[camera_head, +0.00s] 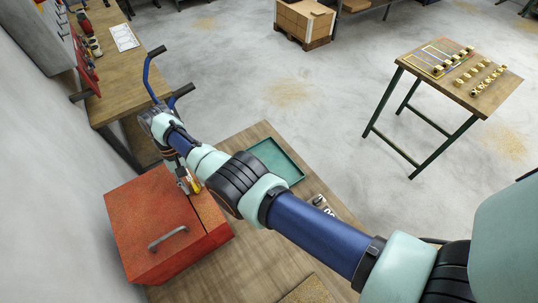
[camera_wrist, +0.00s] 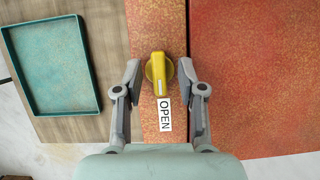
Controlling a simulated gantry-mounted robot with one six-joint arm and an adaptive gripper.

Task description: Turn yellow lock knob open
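The yellow lock knob (camera_wrist: 157,72) sits on the narrow orange-red strip of the red box (camera_head: 150,215), in the upper middle of the wrist view. Its raised ridge runs up and down in the picture, in line with the white "OPEN" label (camera_wrist: 165,115) just below it. My gripper (camera_wrist: 160,74) is open, with one finger on the left and one on the right of the knob. Small gaps appear between the fingers and the knob, and I cannot tell any contact. In the head view my gripper (camera_head: 188,182) is over the box's far edge, partly hiding the knob.
The box has a grey handle (camera_head: 167,238) on its lid. A green tray (camera_head: 275,161) lies on the wooden table (camera_head: 245,275) beside the box; it also shows in the wrist view (camera_wrist: 55,68). A side table (camera_head: 495,90) with small brass parts stands far right.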

